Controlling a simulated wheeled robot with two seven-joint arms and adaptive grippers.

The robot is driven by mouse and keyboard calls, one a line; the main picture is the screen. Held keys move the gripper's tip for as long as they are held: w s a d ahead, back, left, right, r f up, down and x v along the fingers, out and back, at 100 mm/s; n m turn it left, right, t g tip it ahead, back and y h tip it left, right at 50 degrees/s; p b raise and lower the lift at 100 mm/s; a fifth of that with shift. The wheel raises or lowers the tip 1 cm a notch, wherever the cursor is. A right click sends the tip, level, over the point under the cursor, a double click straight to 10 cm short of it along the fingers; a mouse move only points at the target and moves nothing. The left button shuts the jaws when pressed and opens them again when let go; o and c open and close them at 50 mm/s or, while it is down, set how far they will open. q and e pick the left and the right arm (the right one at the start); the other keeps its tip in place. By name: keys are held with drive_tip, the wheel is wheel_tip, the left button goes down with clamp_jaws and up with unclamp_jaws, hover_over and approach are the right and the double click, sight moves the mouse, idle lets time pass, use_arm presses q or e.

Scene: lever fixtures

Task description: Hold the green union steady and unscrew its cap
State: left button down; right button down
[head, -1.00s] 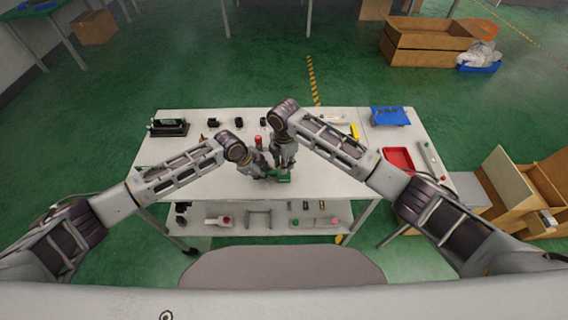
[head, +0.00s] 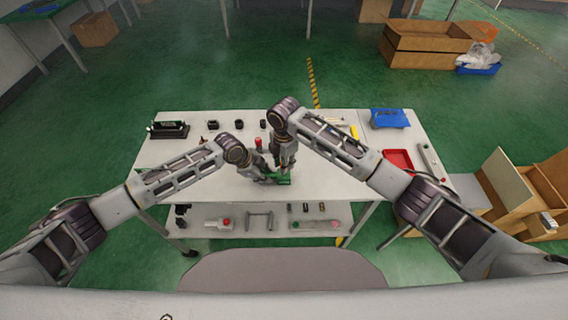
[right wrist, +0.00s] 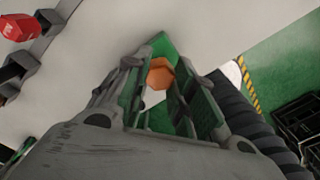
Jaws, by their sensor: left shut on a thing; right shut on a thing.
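The green union (head: 284,180) is low between my two grippers near the front middle of the table, mostly hidden by them in the head view. My left gripper (head: 267,178) is shut on it from the left. My right gripper (head: 284,169) reaches down from above and is shut on its cap. In the right wrist view, an orange-brown hexagonal part (right wrist: 160,73) shows between the fingers of the right gripper, in front of a green surface. I cannot tell how far the cap is turned.
A red-topped object (head: 258,143) stands just behind the grippers. Small black parts (head: 213,125) line the back of the white table (head: 215,185). A red tray (head: 398,160) and a blue item (head: 390,117) are at the right. A lower shelf (head: 270,226) holds several parts.

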drive_tip(key=shift+r, duration=1.1)
use_arm(q)
drive_tip(key=c, duration=1.1)
unclamp_jaws()
drive_tip(key=shift+c, duration=0.2)
drive_tip(key=shift+a+r, duration=0.1)
drive_tip(key=v, duration=1.1)
drive_tip(key=shift+r, duration=0.4)
drive_tip(key=shift+s, duration=0.1)
